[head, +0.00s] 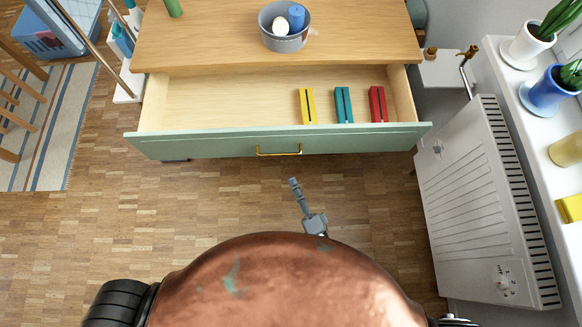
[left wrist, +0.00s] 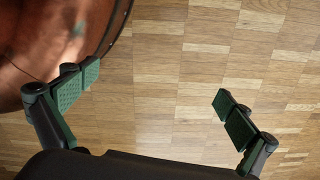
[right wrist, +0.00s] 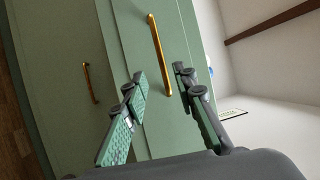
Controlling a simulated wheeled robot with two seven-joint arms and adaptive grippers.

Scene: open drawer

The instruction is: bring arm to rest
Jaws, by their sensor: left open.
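My right gripper (head: 294,183) is below and in front of the open drawer's green front (head: 215,146), apart from its brass handle (head: 279,151). In the right wrist view my right gripper (right wrist: 159,73) has its fingers apart, with nothing between the pads. A brass handle (right wrist: 159,55) on a green front lies beyond the fingertips. My left gripper (left wrist: 157,84) is open and empty above the wood floor, beside my copper-coloured body. The left arm does not show in the head view.
The drawer holds a yellow (head: 307,106), a teal (head: 343,105) and a red item (head: 377,104). A grey bowl (head: 284,43) stands on the top. A white radiator (head: 480,200) is at right, a striped rug (head: 45,130) at left. Floor between is clear.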

